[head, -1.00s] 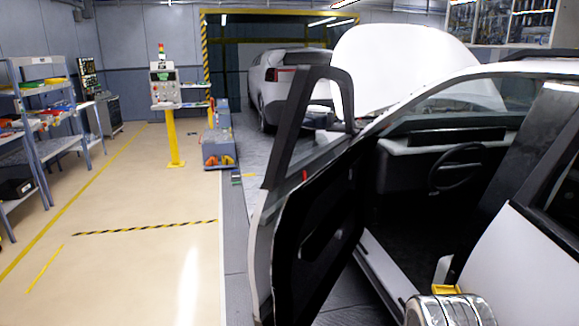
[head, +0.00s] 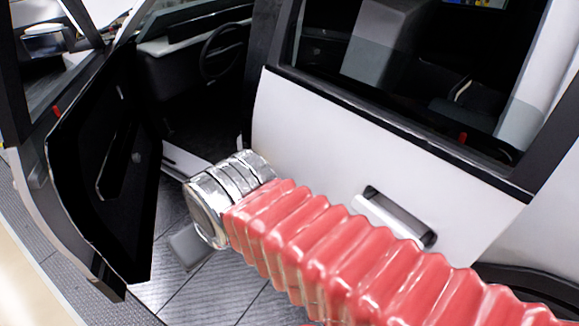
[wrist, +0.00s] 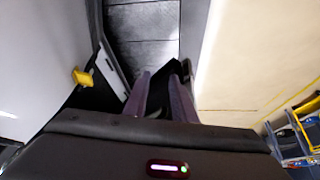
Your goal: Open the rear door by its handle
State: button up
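The rear door (head: 345,140) is white and looks shut in the head view. Its handle (head: 395,217) is a pale horizontal bar across a dark recess, below the window. No gripper shows in the head view. In the wrist view two mauve-grey fingers of my gripper (wrist: 159,78) stand apart, with nothing visible held between them. Beyond them are dark car parts and the floor. The handle cannot be made out in the wrist view, so I cannot tell the exact gap between it and my gripper.
The front door (head: 105,175) stands wide open at the left, with dark trim inside. A grey plated floor (head: 190,290) lies beside the car. In the wrist view a white car panel (wrist: 40,50) with a yellow piece (wrist: 82,77) is at left, and tan floor (wrist: 250,60) at right.

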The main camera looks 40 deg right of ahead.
aim_at(339, 136)
jog(key=z, duration=0.75)
jog(key=k, duration=1.1)
jog(key=z, duration=0.7)
jog(key=i, duration=1)
jog(key=u, duration=0.05)
